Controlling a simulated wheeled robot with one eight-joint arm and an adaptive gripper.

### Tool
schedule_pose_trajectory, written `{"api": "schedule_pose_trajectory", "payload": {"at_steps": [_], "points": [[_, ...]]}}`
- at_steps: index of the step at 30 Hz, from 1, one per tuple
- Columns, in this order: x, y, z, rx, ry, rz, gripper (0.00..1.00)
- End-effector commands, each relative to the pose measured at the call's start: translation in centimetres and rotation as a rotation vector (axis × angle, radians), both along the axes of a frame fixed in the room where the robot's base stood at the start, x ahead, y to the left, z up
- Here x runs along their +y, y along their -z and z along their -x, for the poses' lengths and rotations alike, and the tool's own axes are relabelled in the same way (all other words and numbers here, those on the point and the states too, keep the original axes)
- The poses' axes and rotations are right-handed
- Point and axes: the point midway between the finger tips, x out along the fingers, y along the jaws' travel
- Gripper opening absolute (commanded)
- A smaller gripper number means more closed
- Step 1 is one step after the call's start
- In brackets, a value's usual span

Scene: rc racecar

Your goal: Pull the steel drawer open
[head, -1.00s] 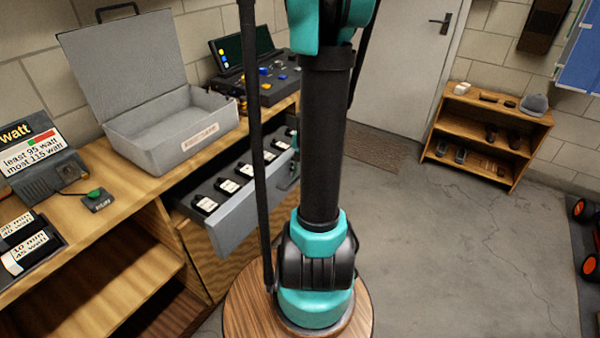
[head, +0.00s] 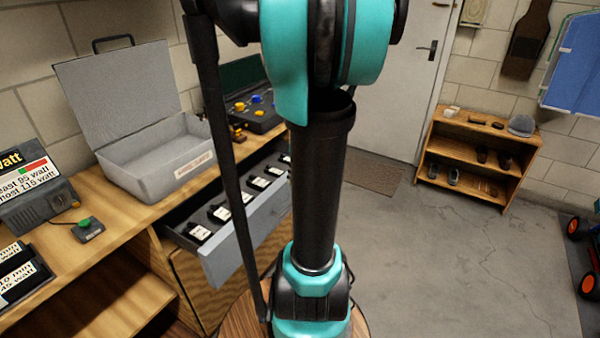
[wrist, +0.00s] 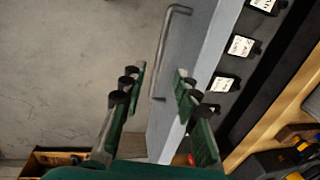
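The steel drawer (head: 250,232) is pulled out from under the wooden bench in the head view, with several dark, white-labelled items inside. In the wrist view its grey front (wrist: 182,85) runs diagonally, with the bar handle (wrist: 164,50) on its outer side. My gripper (wrist: 160,78) is open. One finger is on the floor side of the handle, and the other overlaps the drawer front and its top edge. The handle shows between the fingers with gaps on both sides; I see no grip on it. My gripper is hidden behind my arm in the head view.
A low wooden shelf (head: 470,150) stands by the door (head: 395,90).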

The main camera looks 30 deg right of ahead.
Motion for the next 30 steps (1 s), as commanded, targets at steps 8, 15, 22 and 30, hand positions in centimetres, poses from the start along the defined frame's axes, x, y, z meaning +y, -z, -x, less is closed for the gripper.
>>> {"api": "schedule_pose_trajectory", "payload": {"at_steps": [8, 15, 22, 30], "points": [[-0.3, -2.9, 0.5, 0.000, -0.001, 0.000, 0.31], [-0.3, -3.4, 0.6, 0.000, -0.001, 0.000, 0.31], [-0.3, -3.4, 0.6, 0.000, -0.001, 0.000, 0.31], [-0.3, -3.3, 0.6, 0.000, -0.001, 0.000, 0.31]]}}
